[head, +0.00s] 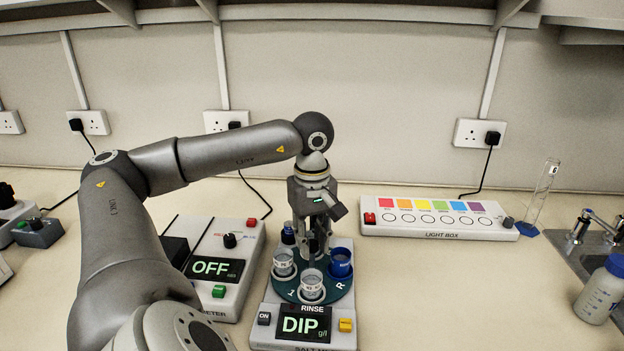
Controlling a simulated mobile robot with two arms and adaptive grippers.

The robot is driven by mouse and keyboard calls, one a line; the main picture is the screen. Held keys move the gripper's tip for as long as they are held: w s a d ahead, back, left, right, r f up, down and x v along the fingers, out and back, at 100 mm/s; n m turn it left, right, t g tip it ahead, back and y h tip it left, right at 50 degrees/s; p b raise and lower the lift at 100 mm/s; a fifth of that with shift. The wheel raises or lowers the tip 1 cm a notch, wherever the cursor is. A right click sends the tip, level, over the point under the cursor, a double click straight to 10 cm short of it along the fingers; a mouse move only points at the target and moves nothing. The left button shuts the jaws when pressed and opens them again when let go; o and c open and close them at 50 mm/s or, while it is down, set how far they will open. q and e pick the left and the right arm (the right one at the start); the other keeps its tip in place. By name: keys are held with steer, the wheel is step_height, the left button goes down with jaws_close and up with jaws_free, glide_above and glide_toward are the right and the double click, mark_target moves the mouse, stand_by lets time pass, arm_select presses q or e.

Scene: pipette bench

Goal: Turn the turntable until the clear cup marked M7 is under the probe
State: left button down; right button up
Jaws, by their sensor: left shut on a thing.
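The teal turntable (337,287) sits on the salt meter (262,300), whose display reads DIP. A clear cup (283,264) stands at its left and another clear cup (312,286) at its front, by the word RINSE. Their small labels are too small to read, so I cannot tell which is M7. A blue cup (341,263) stands at the right, near a letter R. My left gripper (316,250) points down over the turntable's middle, between the cups, and is shut on its centre part, mostly hidden by the fingers. I cannot make out the probe. My right gripper is out of view.
A second meter (214,270) reading OFF stands close at the left. A dark blue-topped thing (288,232) is behind the left cup. A light box (440,222), a glass cylinder (543,195) and a bottle (601,290) are at the right. The bench front right is clear.

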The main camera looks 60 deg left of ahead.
arm_select(q)
steer(key=shift+r+m, duration=0.1)
steer(key=shift+m, duration=0.5)
steer(key=c, duration=1.5)
jaws_free()
steer(key=shift+o, duration=0.2)
